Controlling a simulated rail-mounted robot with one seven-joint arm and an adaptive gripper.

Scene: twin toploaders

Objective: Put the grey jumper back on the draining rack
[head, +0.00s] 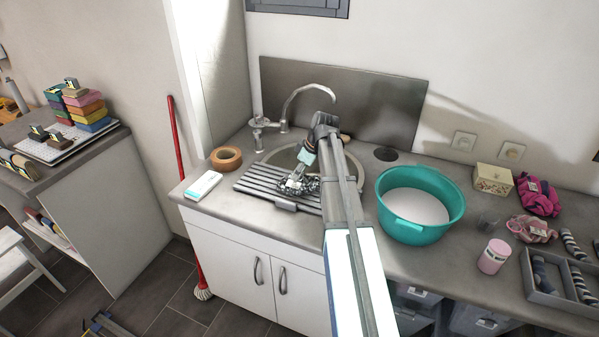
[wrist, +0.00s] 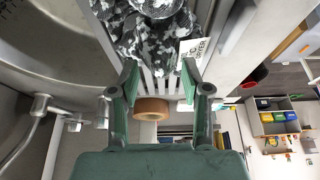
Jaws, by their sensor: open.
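The grey jumper (head: 311,187) is a crumpled grey, black and white patterned bundle. In the head view the draining rack (head: 262,187) is a dark ribbed panel left of and in front of the round sink. My gripper (head: 296,180) is over the rack at the jumper. Its fingers (wrist: 160,78) are apart at the jumper's near edge. My arm hides part of the jumper in the head view.
A tap (head: 285,115) stands behind the sink (head: 284,154). A brown tape roll (head: 226,158) and a white box (head: 203,186) sit left of the rack. A teal basin (head: 414,228) stands to the right of my arm, with small items beyond it.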

